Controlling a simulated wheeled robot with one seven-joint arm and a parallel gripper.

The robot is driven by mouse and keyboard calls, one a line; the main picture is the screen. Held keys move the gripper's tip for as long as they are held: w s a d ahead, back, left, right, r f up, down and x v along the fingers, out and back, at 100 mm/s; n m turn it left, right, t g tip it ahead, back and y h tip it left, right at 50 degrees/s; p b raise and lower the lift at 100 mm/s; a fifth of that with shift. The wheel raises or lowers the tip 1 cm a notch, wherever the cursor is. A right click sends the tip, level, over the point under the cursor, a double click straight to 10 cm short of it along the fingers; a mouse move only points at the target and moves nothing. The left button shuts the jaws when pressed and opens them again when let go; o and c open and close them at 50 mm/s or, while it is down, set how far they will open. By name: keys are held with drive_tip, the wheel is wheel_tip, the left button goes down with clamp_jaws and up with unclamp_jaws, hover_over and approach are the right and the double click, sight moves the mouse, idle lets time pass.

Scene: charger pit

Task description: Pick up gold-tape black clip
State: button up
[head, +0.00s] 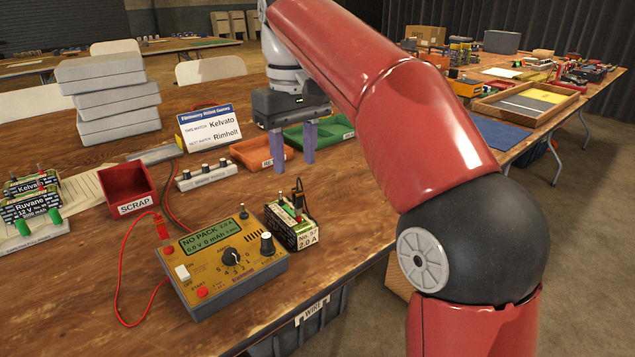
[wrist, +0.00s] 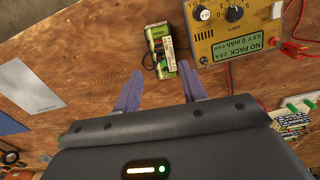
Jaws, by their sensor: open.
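A small black clip (head: 298,194) stands up from the top of a green-and-black battery pack (head: 292,225). A touch of gold shows on it, but it is too small to make out the tape clearly. My gripper (head: 294,165) is open and empty, with its two purple fingers pointing down, above and behind the pack in the head view. In the wrist view, the pack (wrist: 160,42) lies just beyond the fingertips of my gripper (wrist: 159,73). The clip cannot be made out clearly there.
A yellow charger (head: 228,262) with a red lead stands left of the pack; it also shows in the wrist view (wrist: 238,30). A red scrap bin (head: 127,187), a grey knobbed strip (head: 203,175), an orange tray (head: 250,152) and a green tray (head: 325,133) stand around. Bare wood lies right of the pack.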

sight(297, 189)
drive_tip(key=shift+w+f, duration=0.1)
drive_tip(key=shift+w, duration=0.15)
drive_tip(key=shift+f, duration=0.4)
drive_tip(key=f, duration=0.2)
drive_tip(key=f+b, duration=0.1)
drive_tip(key=f, duration=0.1)
drive_tip(key=f+b, duration=0.1)
drive_tip(key=f, duration=0.1)
drive_tip(key=shift+s+d+f, duration=0.1)
drive_tip(key=shift+s+f, duration=0.2)
drive_tip(key=shift+s, duration=0.05)
drive_tip(key=c, duration=0.9)
